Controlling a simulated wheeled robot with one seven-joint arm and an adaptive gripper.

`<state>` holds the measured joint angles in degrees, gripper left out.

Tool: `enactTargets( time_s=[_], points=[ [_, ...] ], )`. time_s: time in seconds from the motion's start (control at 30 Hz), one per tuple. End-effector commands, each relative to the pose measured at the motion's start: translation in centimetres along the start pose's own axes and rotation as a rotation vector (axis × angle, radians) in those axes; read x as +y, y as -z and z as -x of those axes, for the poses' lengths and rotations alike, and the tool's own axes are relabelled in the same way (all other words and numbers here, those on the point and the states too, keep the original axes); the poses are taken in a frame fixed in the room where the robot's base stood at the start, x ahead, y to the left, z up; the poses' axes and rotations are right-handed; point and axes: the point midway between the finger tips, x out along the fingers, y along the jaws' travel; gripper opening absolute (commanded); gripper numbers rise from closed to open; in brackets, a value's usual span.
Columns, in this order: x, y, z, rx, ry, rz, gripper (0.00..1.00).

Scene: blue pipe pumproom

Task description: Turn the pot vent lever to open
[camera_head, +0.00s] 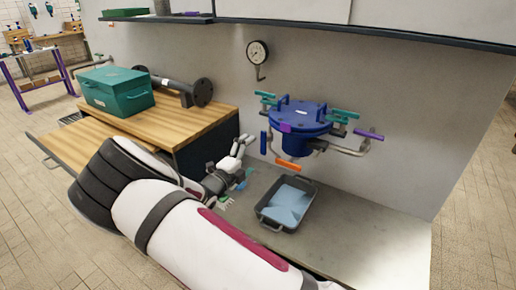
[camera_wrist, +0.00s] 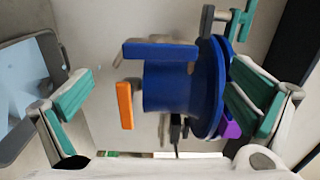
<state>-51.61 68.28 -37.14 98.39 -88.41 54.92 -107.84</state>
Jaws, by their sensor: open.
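The blue pot (camera_head: 296,140) with its flanged lid (camera_head: 300,116) hangs by the wall. It carries an upright blue lever (camera_head: 264,142), a level orange lever (camera_head: 287,165), a purple lever (camera_head: 368,134) and several teal handles (camera_head: 345,113). I cannot tell which is the vent lever. My gripper (camera_head: 240,163) is open and empty, left of the pot and apart from it. In the wrist view, the blue lever (camera_wrist: 160,50) and orange lever (camera_wrist: 125,105) show between the spread, teal-padded fingers of my gripper (camera_wrist: 165,98).
A dark tray (camera_head: 262,215) with light blue contents sits on the bench below the pot. A gauge (camera_head: 257,52) is on the wall. A green box (camera_head: 116,91) and a dark flanged pipe (camera_head: 185,88) rest on the wooden worktop. A shelf (camera_head: 375,32) runs above.

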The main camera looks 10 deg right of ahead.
Motion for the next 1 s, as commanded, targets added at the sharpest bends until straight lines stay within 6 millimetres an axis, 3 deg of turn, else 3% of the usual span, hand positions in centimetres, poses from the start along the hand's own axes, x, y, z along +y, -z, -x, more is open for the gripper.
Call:
enactTargets(
  time_s=[0.1, 0.3, 0.7, 0.87, 1.0],
  points=[
    [0.0, -0.1, 1.9, -0.002, -0.002, 0.0, 1.0],
    [0.0, 0.0, 3.4, -0.001, -0.001, 0.001, 1.0],
    [-0.2, 0.4, 3.5, 0.012, -0.007, -0.018, 1.0],
    [-2.2, 3.6, 2.5, 0.123, -0.067, -0.197, 1.0],
    [-4.8, 8.9, 1.8, 0.311, -0.145, -0.496, 1.0]
  ],
)
